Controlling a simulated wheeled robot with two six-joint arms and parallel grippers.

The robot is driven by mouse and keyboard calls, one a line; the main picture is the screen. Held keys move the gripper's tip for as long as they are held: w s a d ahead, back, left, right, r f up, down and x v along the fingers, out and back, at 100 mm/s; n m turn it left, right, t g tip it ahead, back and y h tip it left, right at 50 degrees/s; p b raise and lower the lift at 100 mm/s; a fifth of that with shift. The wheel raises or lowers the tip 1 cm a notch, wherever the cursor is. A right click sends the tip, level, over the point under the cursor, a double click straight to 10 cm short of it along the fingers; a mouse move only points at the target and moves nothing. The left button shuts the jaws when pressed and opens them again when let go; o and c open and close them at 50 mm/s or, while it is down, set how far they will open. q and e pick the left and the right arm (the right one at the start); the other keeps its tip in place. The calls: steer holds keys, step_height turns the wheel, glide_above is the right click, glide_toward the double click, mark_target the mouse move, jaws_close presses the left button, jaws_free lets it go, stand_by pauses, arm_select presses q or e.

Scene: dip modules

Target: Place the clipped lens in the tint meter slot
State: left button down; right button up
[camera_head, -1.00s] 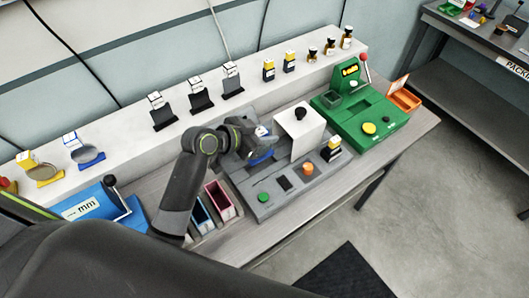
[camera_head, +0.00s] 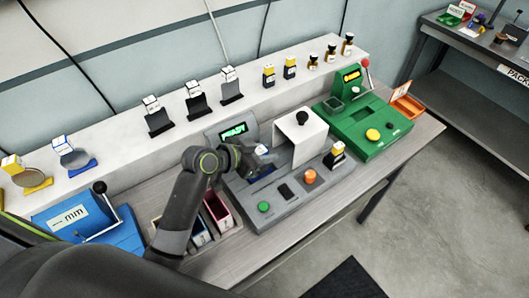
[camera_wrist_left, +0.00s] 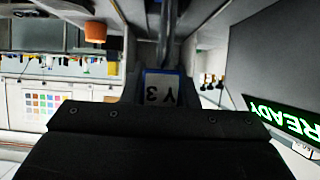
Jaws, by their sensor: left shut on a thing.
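My left gripper (camera_head: 262,157) is shut on the clipped lens, whose white label with blue edges (camera_wrist_left: 161,88) shows between the fingers in the wrist view, lettering upside down. In the head view only a small white and blue part of the clip shows. The gripper is low over the left part of the grey tint meter (camera_head: 287,207), left of its white hood (camera_head: 303,138). The meter's screen (camera_head: 233,132) glows green with READY; it also shows in the wrist view (camera_wrist_left: 286,118). Gripper and arm hide the slot and the lens's lower part. My right gripper is not in view.
The meter carries a green button (camera_head: 264,207), an orange button (camera_head: 309,177) and a yellow-black clip (camera_head: 336,154). A green machine (camera_head: 373,121) stands right, a blue device (camera_head: 88,222) left. Small bins (camera_head: 218,209) sit below my arm. A white shelf (camera_head: 115,153) with clips runs behind.

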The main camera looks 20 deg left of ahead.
arm_select(q)
steer(key=c, duration=1.1)
jaws_free()
steer(key=shift+r, duration=0.1)
steer(key=b+v, duration=0.1)
steer(key=v, duration=1.1)
